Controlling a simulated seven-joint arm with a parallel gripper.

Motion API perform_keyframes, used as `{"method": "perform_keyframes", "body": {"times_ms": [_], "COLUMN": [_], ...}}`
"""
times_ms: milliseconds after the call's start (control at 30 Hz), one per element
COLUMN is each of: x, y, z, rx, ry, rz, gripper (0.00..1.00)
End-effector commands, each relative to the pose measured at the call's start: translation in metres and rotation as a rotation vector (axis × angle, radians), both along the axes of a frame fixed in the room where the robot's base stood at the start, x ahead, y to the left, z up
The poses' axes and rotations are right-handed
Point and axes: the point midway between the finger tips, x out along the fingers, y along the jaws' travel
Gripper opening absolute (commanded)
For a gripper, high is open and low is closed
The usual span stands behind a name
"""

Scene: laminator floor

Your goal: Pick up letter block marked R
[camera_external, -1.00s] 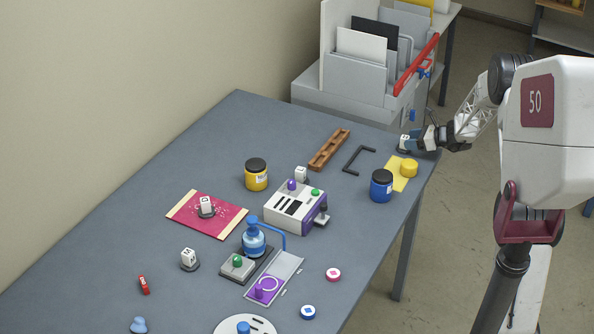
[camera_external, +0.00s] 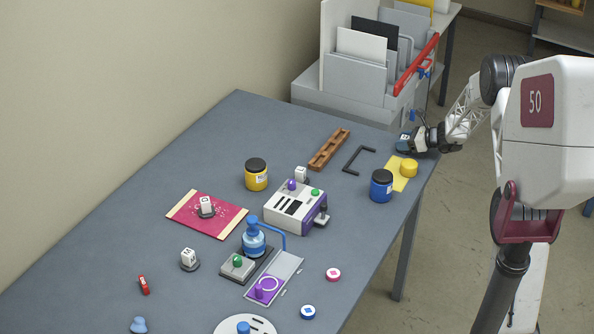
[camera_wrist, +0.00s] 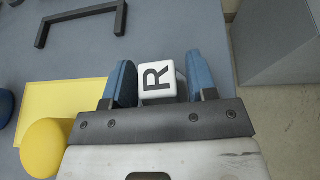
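The letter block marked R (camera_wrist: 157,79) is white with a black R on its top face. In the wrist view it sits between the two blue fingers of my gripper (camera_wrist: 162,80). The left finger is very near or against the block, and a narrow strip shows between the block and the right finger. The fingers look open around it; contact on both sides cannot be made out. In the external view my gripper (camera_external: 410,143) is at the table's far right corner, and the block (camera_external: 404,137) shows small and partly hidden by it.
A yellow pad (camera_wrist: 48,105) with a yellow knob (camera_wrist: 45,148) lies just left of my gripper in the wrist view. A black bracket (camera_wrist: 80,21) lies beyond. A blue jar (camera_external: 381,186) stands nearby. The grey table's (camera_external: 300,110) right edge is close.

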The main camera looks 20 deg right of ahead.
Motion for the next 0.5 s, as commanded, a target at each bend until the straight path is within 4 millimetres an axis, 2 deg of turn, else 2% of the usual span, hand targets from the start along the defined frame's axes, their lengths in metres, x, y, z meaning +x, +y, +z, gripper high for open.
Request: {"method": "perform_keyframes", "body": {"times_ms": [33, 333, 500], "x": [0.0000, 0.0000, 0.0003], "y": [0.0000, 0.0000, -0.0001], "z": [0.0000, 0.0000, 0.0007], "rx": [0.000, 0.000, 0.000], "ry": [0.000, 0.000, -0.001], "rz": [0.000, 0.000, 0.000], "gripper": [0.45, 0.00, 0.00]}}
